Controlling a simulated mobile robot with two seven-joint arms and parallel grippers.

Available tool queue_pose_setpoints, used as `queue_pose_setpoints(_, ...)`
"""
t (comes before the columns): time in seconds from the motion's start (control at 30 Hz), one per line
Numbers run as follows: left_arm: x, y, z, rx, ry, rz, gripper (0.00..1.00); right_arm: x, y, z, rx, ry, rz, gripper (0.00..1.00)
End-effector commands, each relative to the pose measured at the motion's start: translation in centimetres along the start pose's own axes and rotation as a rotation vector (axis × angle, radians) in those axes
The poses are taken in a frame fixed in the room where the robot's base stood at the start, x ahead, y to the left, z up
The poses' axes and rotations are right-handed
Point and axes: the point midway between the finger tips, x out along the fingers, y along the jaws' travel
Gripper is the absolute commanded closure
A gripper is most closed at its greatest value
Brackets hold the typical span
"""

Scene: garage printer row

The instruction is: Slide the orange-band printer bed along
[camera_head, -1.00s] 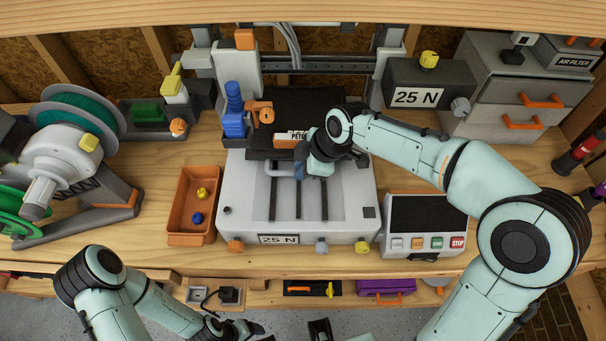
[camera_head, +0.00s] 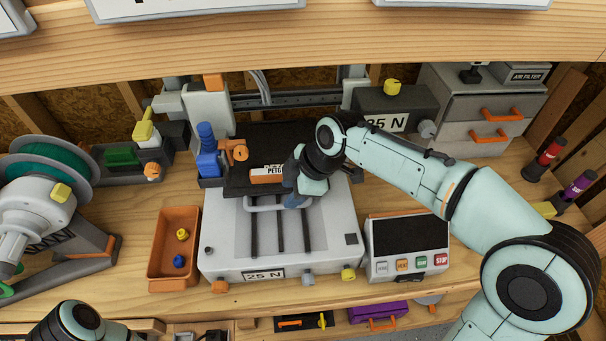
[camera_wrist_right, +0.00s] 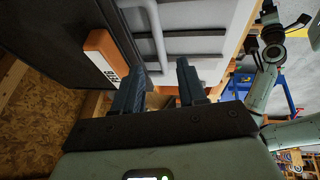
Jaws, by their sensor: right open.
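The printer bed is a dark plate (camera_head: 265,140) with an orange band (camera_head: 262,176) on its front edge, partly lettered "PET". It sits toward the back of the pale printer base (camera_head: 220,235). A light grey bar handle (camera_head: 262,208) sticks out in front of the band. My right gripper (camera_head: 293,200) is at the handle's right end and hides part of it. In the right wrist view my right gripper (camera_wrist_right: 160,78) is open; the handle (camera_wrist_right: 155,35) reaches toward the gap between its fingers, contact unclear. The orange band (camera_wrist_right: 106,60) lies beside the left finger. My left gripper is out of view.
An orange tray (camera_head: 160,270) stands left of the printer and a control box (camera_head: 435,262) right of it. A blue stack (camera_head: 207,150) and an orange clamp (camera_head: 236,150) flank the bed's left side. A dark weight (camera_head: 385,108) stands at back right.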

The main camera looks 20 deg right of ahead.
Motion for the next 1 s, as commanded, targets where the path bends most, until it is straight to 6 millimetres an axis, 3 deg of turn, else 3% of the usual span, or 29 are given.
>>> queue_pose_setpoints(0.03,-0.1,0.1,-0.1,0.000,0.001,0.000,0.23,-1.4,0.1,-0.1,0.000,0.001,0.006,0.59)
queue_pose_setpoints(0.2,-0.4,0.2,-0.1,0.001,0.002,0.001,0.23,-4.7,0.1,-0.1,-0.001,0.001,0.004,0.59)
queue_pose_setpoints(0.4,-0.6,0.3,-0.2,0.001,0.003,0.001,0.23,-6.7,0.0,-0.1,0.000,0.002,0.002,0.59)
queue_pose_setpoints(1.0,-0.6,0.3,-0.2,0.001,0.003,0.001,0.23,-7.0,0.0,0.0,0.000,0.001,0.000,0.59)
